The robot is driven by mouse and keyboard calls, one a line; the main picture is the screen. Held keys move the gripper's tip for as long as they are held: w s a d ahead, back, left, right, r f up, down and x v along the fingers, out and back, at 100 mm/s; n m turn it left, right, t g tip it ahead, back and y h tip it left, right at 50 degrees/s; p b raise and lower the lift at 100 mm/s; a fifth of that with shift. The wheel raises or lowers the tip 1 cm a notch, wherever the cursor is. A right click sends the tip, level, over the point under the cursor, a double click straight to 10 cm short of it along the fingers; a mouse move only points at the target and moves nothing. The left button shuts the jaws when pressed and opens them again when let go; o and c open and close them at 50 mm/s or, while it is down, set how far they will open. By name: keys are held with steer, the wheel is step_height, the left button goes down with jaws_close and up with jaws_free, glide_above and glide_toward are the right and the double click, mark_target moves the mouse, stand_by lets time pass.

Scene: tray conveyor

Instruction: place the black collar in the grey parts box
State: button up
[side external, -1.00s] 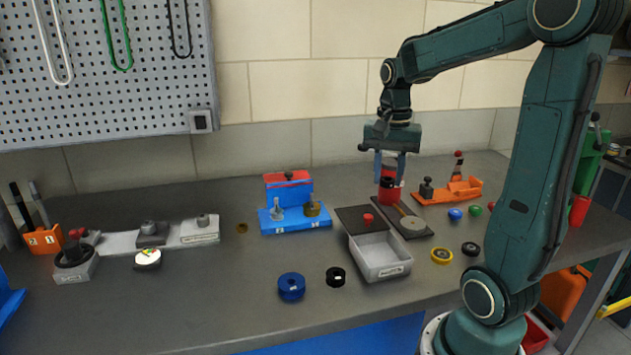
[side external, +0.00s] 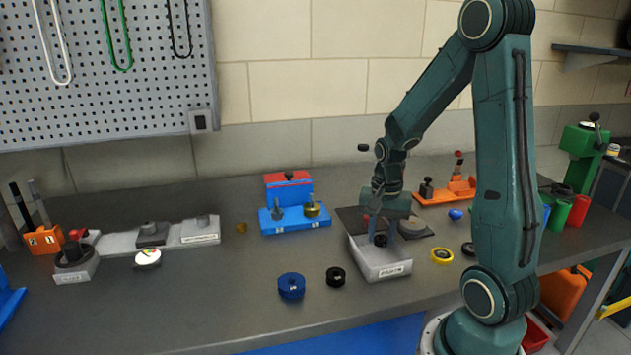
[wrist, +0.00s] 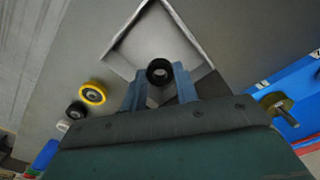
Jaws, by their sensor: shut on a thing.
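The black collar (wrist: 160,72) is a small black ring held between the blue-grey fingers of my gripper (wrist: 160,85). In the side view the collar (side external: 380,240) shows at the fingertips of my gripper (side external: 381,232), which points down. The grey parts box (side external: 380,271) is an open, pale tray with a label on its front wall. The collar hangs over the box's opening, towards its back part; its exact height above the floor is hard to tell. In the wrist view the box's pale interior (wrist: 150,40) lies behind the collar.
A blue ring (side external: 291,286) and another black ring (side external: 336,277) lie left of the box. A yellow ring (side external: 442,256) lies to its right. A blue fixture (side external: 295,222) stands behind left. The front left counter is clear.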

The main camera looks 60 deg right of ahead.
mark_target(378, 260)
steer(key=shift+f, duration=0.4)
steer(key=shift+f, duration=1.9)
steer(key=shift+f, duration=0.1)
steer(key=o, duration=1)
steer(key=shift+c, duration=0.2)
step_height(378, 260, up, 12)
